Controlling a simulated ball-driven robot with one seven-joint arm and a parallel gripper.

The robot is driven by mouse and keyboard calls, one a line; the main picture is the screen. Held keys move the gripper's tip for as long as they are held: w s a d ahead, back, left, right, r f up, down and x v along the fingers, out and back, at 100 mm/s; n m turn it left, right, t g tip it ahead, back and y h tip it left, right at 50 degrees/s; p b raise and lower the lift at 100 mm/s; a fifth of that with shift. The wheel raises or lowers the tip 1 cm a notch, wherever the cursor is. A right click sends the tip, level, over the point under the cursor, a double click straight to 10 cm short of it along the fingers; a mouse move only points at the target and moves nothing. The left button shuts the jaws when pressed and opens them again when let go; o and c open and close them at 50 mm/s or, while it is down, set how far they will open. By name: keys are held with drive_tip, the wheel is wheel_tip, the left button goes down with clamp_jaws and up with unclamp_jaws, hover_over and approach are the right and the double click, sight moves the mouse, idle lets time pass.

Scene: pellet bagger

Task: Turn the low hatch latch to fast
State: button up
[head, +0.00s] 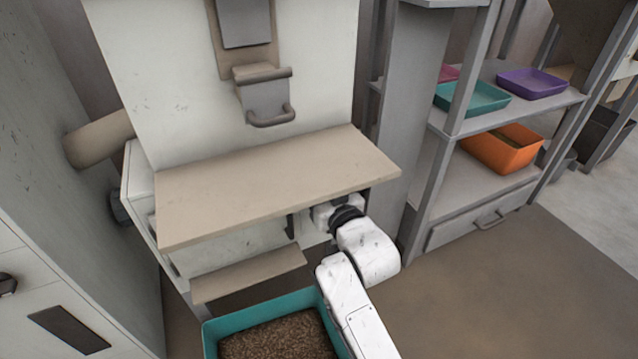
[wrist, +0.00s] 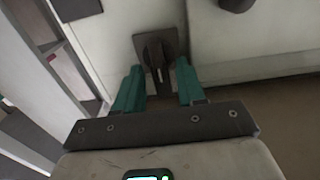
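In the wrist view a dark latch (wrist: 155,48) sits on a pale panel, with a backing plate and a narrow handle pointing down the picture toward me. My gripper (wrist: 158,78) has two teal fingers, spread apart on either side of the lower end of the latch. The gripper is open. I cannot tell whether either finger touches the handle. In the head view my arm reaches under the tan ledge, which hides the latch and fingertips.
The tan ledge (head: 270,190) juts out above my wrist. A lower tan step (head: 248,274) and a teal tray of brown pellets (head: 215,340) lie left of my arm. A shelf rack (head: 480,190) with coloured trays stands right. Open floor (head: 520,290) lies at lower right.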

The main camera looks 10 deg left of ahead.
clamp_jaws()
drive_tip(key=shift+n, duration=0.3)
drive_tip(key=n+p, duration=0.1)
drive_tip(key=n, duration=0.4)
drive_tip(key=f+n, duration=0.1)
drive_tip(key=n, duration=0.5)
drive_tip(key=a+n+p, duration=0.1)
drive_tip(key=n, duration=0.5)
drive_tip(key=shift+s+f+p, duration=0.2)
drive_tip(key=shift+s+p, duration=0.1)
drive_tip(key=shift+s, duration=0.05)
drive_tip(key=shift+n, duration=0.3)
idle(0.4)
unclamp_jaws()
